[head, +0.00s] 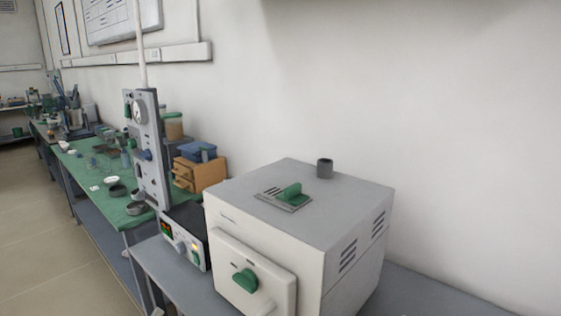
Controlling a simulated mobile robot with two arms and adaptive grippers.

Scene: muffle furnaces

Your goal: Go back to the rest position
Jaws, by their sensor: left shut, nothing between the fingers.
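I cannot make out either of my grippers in the head view. The white muffle furnace (345,205) stands in the lower middle on a grey bench. Its front door (228,262) looks closed and carries a green knob (245,280). The furnace's lower part is cut off by the frame edge.
A control box (184,240) with a lit display stands left of the furnace. Behind it rise a tall grey stand (149,160) with a dial and a wooden drawer box (201,174). A green-topped bench (88,168) runs back. Floor (35,240) at left looks clear.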

